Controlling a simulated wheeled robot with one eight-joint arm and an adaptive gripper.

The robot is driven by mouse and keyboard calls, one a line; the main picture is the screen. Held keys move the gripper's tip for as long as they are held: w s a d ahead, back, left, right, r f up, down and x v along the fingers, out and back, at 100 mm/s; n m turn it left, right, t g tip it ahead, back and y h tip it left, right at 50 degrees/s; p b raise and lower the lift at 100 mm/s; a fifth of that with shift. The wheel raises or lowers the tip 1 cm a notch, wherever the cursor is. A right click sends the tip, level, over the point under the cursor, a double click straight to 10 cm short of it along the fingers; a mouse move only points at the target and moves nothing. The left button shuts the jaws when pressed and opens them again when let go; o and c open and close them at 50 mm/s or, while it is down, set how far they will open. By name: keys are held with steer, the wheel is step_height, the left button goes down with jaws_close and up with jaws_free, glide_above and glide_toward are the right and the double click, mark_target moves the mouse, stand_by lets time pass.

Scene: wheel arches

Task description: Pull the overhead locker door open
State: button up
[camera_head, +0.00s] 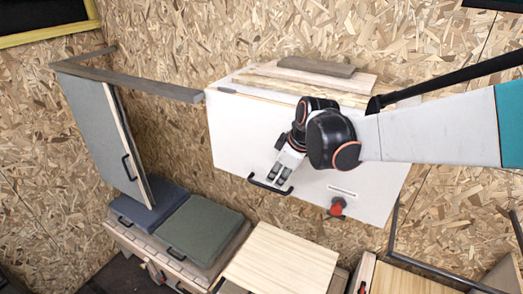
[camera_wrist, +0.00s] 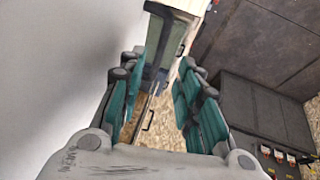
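The overhead locker is a white box on the chipboard wall, with a broad white door (camera_head: 240,135) on its front. A black bar handle (camera_head: 270,188) is at the door's lower left edge, and the door looks shut. My gripper (camera_head: 281,178) points down in front of the door, its fingertips just above the handle's right part. Whether they touch it, I cannot tell. In the wrist view my gripper (camera_wrist: 158,108) is open, its teal-padded fingers apart, with the white door surface (camera_wrist: 50,60) beside them on the left. A small black handle shows between the fingers; which one is unclear.
A red knob (camera_head: 337,207) and a pale label strip are at the door's lower right. Boards (camera_head: 315,66) lie on the locker's top. A tall grey-green panel (camera_head: 95,125) stands at left. Below are cushions (camera_head: 200,230) and a wooden top (camera_head: 282,258). Dark cabinets (camera_wrist: 262,110) show right in the wrist view.

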mark_target(270, 187)
steer(key=x, duration=0.7)
steer(key=shift+a+f, duration=0.1)
steer(key=shift+f, duration=0.15)
steer(key=shift+c, duration=0.5)
jaws_close()
